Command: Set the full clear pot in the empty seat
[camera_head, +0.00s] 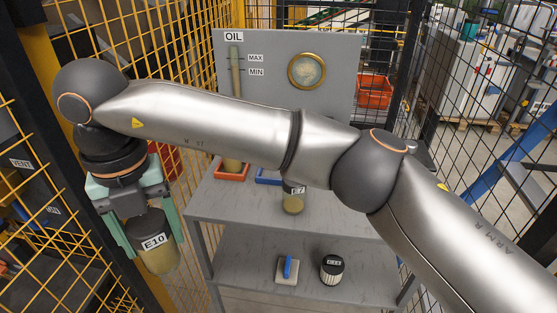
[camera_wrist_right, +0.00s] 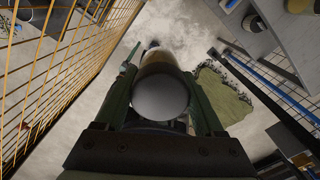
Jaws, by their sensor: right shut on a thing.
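My right gripper (camera_head: 152,238) is at the left of the head view, with its two green fingers shut on a clear pot (camera_head: 162,262) labelled E10. The pot has a grey upper part and yellowish contents below, and hangs slightly tilted in front of the yellow mesh fence. Another pot (camera_head: 293,203) with a partly hidden label stands on the grey bench, below my arm. I cannot make out an empty seat. My left gripper is not in view.
My right arm crosses the grey bench (camera_head: 235,207) and hides part of it. Red (camera_head: 232,176) and blue (camera_head: 267,177) trays are on it. The lower shelf holds a blue-handled item (camera_head: 288,268) and a dark jar (camera_head: 332,272). Mesh fence (camera_head: 185,60) stands close at left.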

